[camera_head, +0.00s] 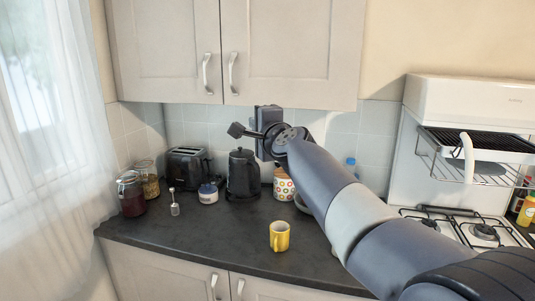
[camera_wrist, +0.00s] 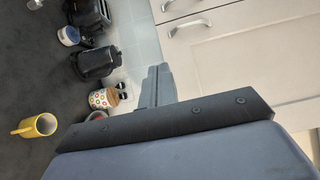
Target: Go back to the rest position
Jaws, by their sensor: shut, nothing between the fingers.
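My gripper (camera_head: 237,130) is raised in front of the wall tiles, just below the upper cabinets and above the black kettle. It points to the left and is clear of the counter. In the wrist view, its grey fingers (camera_wrist: 156,72) are together with nothing held between them. My arm stretches from the lower right up to the gripper and hides part of the counter and the back wall.
On the dark counter (camera_head: 200,245) stand a yellow mug (camera_head: 279,236), a black kettle (camera_head: 242,176), a toaster (camera_head: 188,167), jars (camera_head: 131,194) and a dotted canister (camera_head: 283,186). The upper cabinets (camera_head: 235,50) hang close above my gripper. A stove (camera_head: 475,228) stands right.

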